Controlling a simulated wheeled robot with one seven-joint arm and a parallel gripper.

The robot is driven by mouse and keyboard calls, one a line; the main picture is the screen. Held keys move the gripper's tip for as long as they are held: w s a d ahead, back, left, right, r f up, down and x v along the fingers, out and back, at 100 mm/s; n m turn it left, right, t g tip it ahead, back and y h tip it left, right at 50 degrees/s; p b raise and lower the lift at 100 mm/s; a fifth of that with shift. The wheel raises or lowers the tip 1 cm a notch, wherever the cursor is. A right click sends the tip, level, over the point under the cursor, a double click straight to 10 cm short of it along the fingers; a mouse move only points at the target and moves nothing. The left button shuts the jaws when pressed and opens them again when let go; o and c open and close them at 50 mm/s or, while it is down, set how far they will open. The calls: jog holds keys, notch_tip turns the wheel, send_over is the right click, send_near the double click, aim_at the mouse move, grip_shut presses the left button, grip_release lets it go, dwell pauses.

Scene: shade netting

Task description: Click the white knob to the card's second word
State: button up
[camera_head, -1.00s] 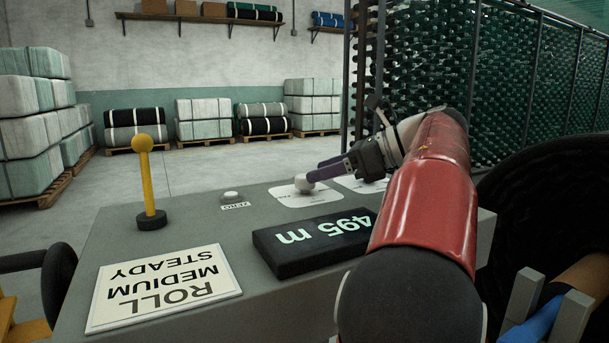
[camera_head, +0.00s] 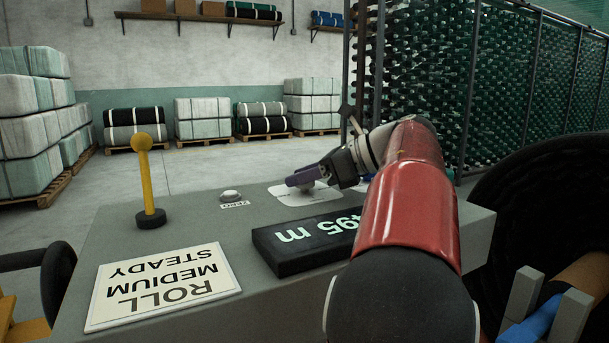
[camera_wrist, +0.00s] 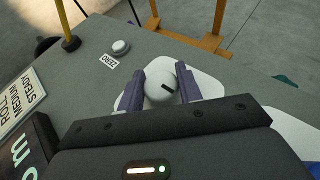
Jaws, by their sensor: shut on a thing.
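The white knob (camera_wrist: 157,92) is round with a black pointer mark and sits on a white plate (camera_wrist: 211,86) on the grey console. My gripper (camera_head: 302,178) is over the knob in the head view, and its purple fingers hide most of it there. In the wrist view my gripper (camera_wrist: 159,74) has one finger on each side of the knob, shut on it. The knob's position labels are hidden or too small to read. The card (camera_head: 165,285) lies on the console, upside down in view, reading ROLL, MEDIUM, STEADY.
A white button (camera_head: 231,196) labelled ZERO sits left of the knob. A yellow lever (camera_head: 148,185) stands upright farther left. A black display (camera_head: 290,246) showing 495 m, partly hidden by my arm, lies in front of the knob.

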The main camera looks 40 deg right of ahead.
jog(key=shift+f+m+t+h+b, duration=0.1)
jog(key=shift+m+t+h+b, duration=0.2)
jog(key=shift+b, duration=0.15)
jog(key=shift+a+m+t+h+b, duration=0.1)
jog(key=shift+m+t+h+b, duration=0.3)
jog(key=shift+m+h+b, duration=0.55)
jog(key=m+h+b, duration=0.1)
jog(key=m+h, duration=0.2)
jog(key=h, duration=0.1)
jog(key=shift+t, duration=0.4)
jog(key=m+h+p, duration=0.2)
jog(key=m+h, duration=0.1)
jog(key=shift+r, duration=0.4)
jog(key=m+g+h+p, duration=0.1)
jog(key=m+h+p, duration=0.2)
jog(key=p, duration=0.1)
jog(key=shift+g, duration=0.3)
jog(key=m+h+p, duration=0.1)
jog(key=m+g+h, duration=0.1)
jog(key=h, duration=0.1)
jog(key=shift+s+d+f+m+g+p, duration=0.1)
jog(key=shift+d+f+m+g+p, duration=0.15)
jog(key=shift+g+p, duration=0.1)
jog(key=shift+a+m+g+h, duration=0.15)
jog(key=shift+m+g+h, duration=1.2)
jog(key=shift+m, duration=0.35)
jog(key=shift+f+m+g, duration=0.1)
jog(key=shift+m+g, duration=0.2)
